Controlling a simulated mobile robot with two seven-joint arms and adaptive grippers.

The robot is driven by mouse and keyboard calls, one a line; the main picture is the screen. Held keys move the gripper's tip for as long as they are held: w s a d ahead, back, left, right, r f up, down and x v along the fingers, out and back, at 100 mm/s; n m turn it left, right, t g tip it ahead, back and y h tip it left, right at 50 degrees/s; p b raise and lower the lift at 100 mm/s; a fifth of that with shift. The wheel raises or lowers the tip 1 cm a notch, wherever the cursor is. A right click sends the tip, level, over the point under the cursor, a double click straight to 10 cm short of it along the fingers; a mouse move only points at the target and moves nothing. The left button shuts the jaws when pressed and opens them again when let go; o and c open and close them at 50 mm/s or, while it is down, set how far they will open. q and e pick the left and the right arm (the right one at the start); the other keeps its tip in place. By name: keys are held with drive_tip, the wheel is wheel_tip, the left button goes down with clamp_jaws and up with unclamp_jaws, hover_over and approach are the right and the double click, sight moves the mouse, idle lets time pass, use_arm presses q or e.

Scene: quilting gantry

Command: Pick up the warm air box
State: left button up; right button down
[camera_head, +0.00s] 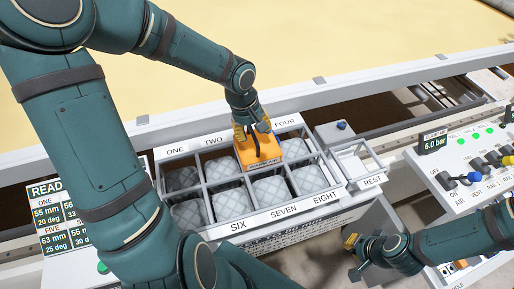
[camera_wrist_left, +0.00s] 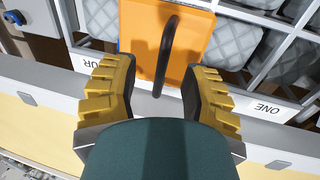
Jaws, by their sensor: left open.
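The warm air box (camera_head: 257,152) is orange with a dark label on its front and sits over the upper row of the white divided rack, between the TWO and FOUR labels. In the left wrist view the box (camera_wrist_left: 135,25) shows its black curved handle (camera_wrist_left: 165,50). My left gripper (camera_head: 252,124) is above the box at its far side. In the left wrist view this gripper (camera_wrist_left: 161,75) is open, and the handle's near end shows between its yellow-padded fingers. Contact cannot be told. My right gripper (camera_head: 354,256) is low at the right, away from the box, with its fingers apart.
The rack (camera_head: 222,232) holds several grey quilted pads in compartments. A REST holder (camera_head: 358,165) stands right of it, and a readings board (camera_head: 50,218) at the left. A control panel (camera_head: 470,165) with levers is at the right. A pale yellow sheet (camera_head: 350,35) lies behind the rail.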

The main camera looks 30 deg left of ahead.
sight(254, 136)
use_arm(q)
wheel_tip(254, 136, down, 4)
drive_tip(key=shift+w+d+r+b, duration=0.1)
drive_tip(key=shift+w+r+b, duration=0.05)
drive_tip(key=shift+r+b, duration=0.15)
clamp_jaws()
